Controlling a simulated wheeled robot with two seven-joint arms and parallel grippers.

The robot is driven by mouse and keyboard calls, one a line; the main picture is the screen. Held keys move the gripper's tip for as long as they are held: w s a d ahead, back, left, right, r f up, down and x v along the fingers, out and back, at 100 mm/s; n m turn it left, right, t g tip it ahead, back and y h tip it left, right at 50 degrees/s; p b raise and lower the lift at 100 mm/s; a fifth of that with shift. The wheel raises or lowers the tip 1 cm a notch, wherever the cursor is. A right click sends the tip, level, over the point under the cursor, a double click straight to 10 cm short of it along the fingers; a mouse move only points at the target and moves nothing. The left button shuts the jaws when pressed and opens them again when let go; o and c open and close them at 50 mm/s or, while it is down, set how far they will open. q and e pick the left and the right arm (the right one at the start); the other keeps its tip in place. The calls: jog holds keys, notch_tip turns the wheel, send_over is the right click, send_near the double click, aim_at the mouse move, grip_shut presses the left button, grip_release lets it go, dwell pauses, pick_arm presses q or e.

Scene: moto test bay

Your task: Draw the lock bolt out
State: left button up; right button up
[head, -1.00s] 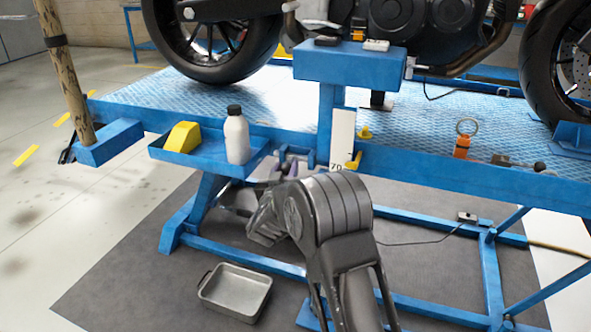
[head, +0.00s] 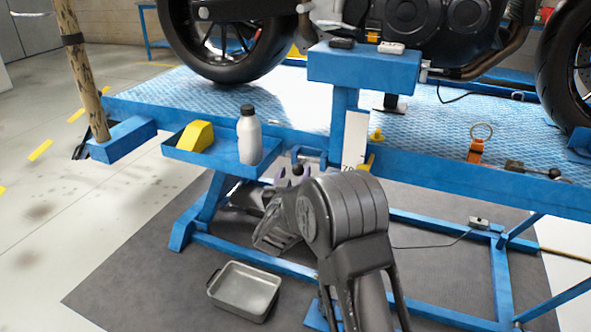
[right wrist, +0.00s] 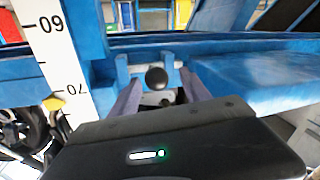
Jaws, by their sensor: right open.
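The lock bolt shows as a round black knob (right wrist: 156,77) in the right wrist view, on a blue bracket under the lift platform's edge. It also shows in the head view as a small black knob (head: 297,169) just above my right arm. My right gripper (right wrist: 160,84) is open, with one finger on each side of the knob in the picture. I cannot tell whether the fingers touch it. In the head view my own arm hides most of this gripper. The bolt's shaft is largely hidden behind the knob. My left gripper is not in view.
A white height scale (head: 355,138) stands right of the bolt. A blue side tray (head: 215,160) with a bottle (head: 249,135) and a yellow block (head: 200,137) is to the left. The platform (head: 450,165) overhangs this area. A metal pan (head: 243,290) lies on the floor.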

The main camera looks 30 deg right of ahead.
jog(key=v, duration=0.5)
jog(key=shift+a+p, duration=0.1)
jog(key=shift+p, duration=0.2)
